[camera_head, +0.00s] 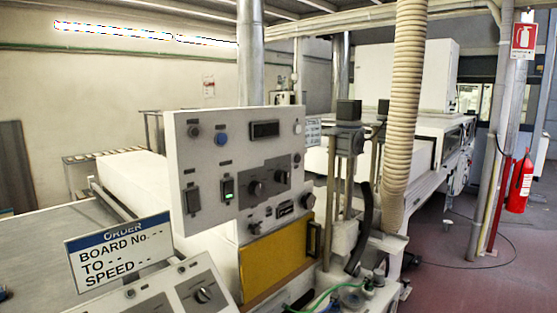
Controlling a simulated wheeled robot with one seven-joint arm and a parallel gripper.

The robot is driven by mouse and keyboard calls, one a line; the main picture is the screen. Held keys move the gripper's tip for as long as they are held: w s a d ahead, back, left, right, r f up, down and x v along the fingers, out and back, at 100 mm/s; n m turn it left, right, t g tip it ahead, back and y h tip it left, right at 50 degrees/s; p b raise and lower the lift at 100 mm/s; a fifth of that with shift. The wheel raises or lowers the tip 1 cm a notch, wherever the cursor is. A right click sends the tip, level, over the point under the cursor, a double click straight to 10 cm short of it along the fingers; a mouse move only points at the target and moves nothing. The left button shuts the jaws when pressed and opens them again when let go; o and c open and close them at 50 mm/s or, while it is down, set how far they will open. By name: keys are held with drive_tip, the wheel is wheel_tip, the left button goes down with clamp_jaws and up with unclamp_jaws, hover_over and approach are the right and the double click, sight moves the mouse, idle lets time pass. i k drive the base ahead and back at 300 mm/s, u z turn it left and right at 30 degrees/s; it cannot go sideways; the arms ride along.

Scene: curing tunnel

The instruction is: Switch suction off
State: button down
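An upright grey control panel (240,145) stands near the middle of the view. The labels are too small to read, so I cannot tell which control is for suction. A sloping lower panel (160,297) at the bottom has another black knob (203,295). My gripper is not in view.
An order sign (118,252) stands in front, left of the panel. A yellow panel (275,262) is below it. A ribbed beige hose (408,110) hangs at the right. A fire extinguisher (520,184) is at far right. Red floor (465,280) shows at lower right.

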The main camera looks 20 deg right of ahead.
sight(228, 186)
drive_tip(key=u, duration=2.6)
drive_tip(key=k, duration=1.2)
drive_tip(key=z, duration=1.7)
drive_tip(key=i, duration=0.45)
drive_tip(key=u, duration=0.05)
